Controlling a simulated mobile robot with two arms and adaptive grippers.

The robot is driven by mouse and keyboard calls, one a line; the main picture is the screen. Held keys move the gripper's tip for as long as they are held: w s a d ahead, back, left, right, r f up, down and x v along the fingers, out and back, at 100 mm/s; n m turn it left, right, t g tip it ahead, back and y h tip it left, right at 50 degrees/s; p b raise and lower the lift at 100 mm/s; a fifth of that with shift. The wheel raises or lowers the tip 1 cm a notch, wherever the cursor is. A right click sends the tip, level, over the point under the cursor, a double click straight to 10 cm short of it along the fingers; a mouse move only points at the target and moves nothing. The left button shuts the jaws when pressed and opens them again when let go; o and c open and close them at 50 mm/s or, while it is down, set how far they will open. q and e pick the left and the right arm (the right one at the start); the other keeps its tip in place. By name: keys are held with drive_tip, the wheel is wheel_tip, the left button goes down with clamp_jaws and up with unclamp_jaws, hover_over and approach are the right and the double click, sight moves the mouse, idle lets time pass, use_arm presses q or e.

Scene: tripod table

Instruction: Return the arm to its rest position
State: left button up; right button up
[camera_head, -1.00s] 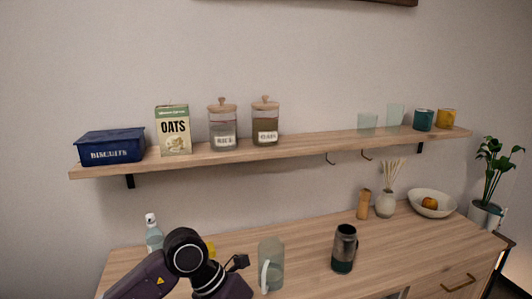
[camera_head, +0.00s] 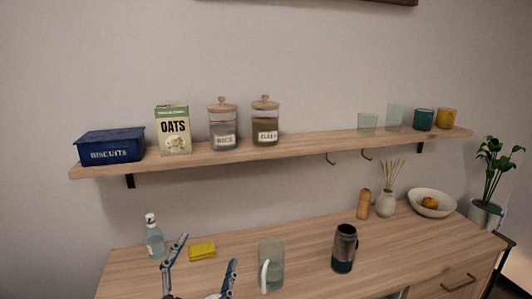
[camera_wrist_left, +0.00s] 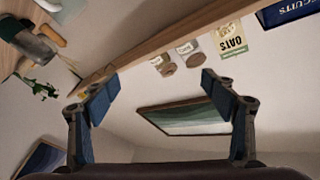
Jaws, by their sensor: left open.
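My left gripper (camera_head: 203,255) shows at the bottom of the head view, in front of the wooden sideboard. Its two fingers point up and stand wide apart, with nothing between them. In the left wrist view its blue-padded fingers (camera_wrist_left: 158,88) are also spread and empty, with the wall, the shelf and a framed picture (camera_wrist_left: 190,116) beyond them. My right gripper is not in view.
The sideboard (camera_head: 310,255) holds a clear bottle (camera_head: 154,238), a yellow sponge-like block (camera_head: 202,251), a glass pitcher (camera_head: 273,265) and a dark tumbler (camera_head: 344,250). A wall shelf (camera_head: 300,147) above carries jars, boxes and cups. The sideboard between pitcher and tumbler is clear.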

use_arm(q)
drive_tip(key=s+a+f+n+g+y, duration=0.1)
drive_tip(key=s+a+f+n+g, duration=0.15)
drive_tip(key=s+f+g, duration=0.4)
drive_tip(key=s+a+f+n+g+y, duration=0.1)
drive_tip(key=s+a+f+n+y, duration=0.15)
drive_tip(key=f, duration=0.75)
drive_tip(key=s+a+f+n+g+y, duration=0.1)
drive_tip(key=s+a+f+g, duration=0.25)
drive_tip(key=s+f, duration=0.35)
drive_tip(key=s+f+g+h, duration=0.2)
drive_tip(key=s+f+g, duration=0.4)
drive_tip(key=s, duration=0.6)
drive_tip(key=s+f, duration=0.3)
drive_tip(key=f, duration=2.6)
drive_tip(key=s+a+f+g, duration=0.2)
drive_tip(key=s+f, duration=1.3)
drive_tip(key=s, duration=0.1)
drive_tip(key=shift+s+a+y, duration=0.25)
drive_tip(key=shift+s+y, duration=0.1)
drive_tip(key=shift+s, duration=0.05)
